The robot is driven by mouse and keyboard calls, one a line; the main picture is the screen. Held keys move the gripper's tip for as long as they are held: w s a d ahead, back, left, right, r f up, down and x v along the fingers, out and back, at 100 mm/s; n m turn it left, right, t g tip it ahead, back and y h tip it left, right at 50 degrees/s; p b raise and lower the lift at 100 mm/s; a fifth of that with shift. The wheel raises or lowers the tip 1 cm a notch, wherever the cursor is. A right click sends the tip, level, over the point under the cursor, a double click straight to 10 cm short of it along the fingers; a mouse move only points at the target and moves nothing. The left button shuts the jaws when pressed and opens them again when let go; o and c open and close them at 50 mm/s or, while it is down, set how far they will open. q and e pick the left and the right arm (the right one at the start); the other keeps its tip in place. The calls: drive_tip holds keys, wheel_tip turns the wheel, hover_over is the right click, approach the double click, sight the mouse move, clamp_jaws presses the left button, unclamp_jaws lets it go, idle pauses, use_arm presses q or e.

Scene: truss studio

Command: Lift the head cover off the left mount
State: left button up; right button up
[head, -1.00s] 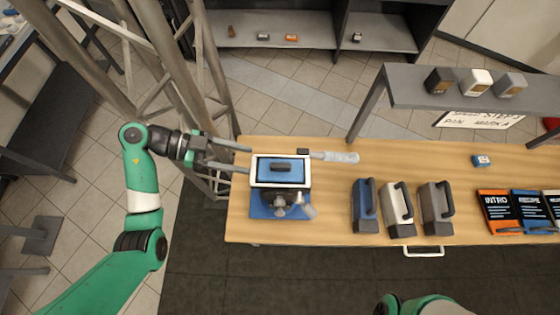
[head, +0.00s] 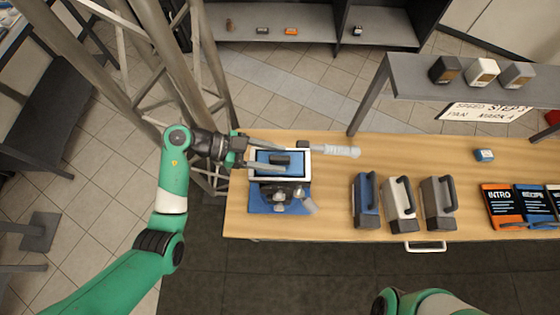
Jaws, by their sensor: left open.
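The head cover (head: 263,157) is a blue panel in a white frame with a dark handle (head: 280,160) on top. It sits on the left mount, a dark head with grey knobs on a blue base (head: 261,205), at the left end of the table. My left gripper (head: 284,158) is open above the cover, one finger on the far side of the handle and one on the near side. The near finger hides part of the cover. I cannot tell whether the fingers touch it. My right gripper is out of view; only green arm parts show at the bottom.
A pale cylinder (head: 335,151) lies just right of the mount. Blue, white and grey handled cases (head: 367,200) stand mid-table. Booklets (head: 499,206) lie at the right, and a raised shelf (head: 408,68) carries small boxes. A metal truss (head: 172,70) rises behind my left arm.

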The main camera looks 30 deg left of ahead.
sight(280, 159)
use_arm(q)
drive_tip(key=shift+x, duration=0.8)
clamp_jaws()
drive_tip(key=shift+r, duration=0.1)
drive_tip(key=r+p, duration=0.1)
drive_tip(key=r, duration=0.3)
drive_tip(key=shift+s+d+p, duration=0.15)
drive_tip(key=shift+s+p, duration=0.05)
drive_tip(key=shift+p, duration=0.15)
drive_tip(key=s+d+r+p, duration=0.4)
drive_tip(key=s+d+r, duration=0.3)
drive_tip(key=s+r, duration=0.2)
drive_tip(key=shift+s+d+p, duration=0.2)
drive_tip(key=shift+s+p, duration=0.1)
drive_tip(key=shift+s, duration=0.9)
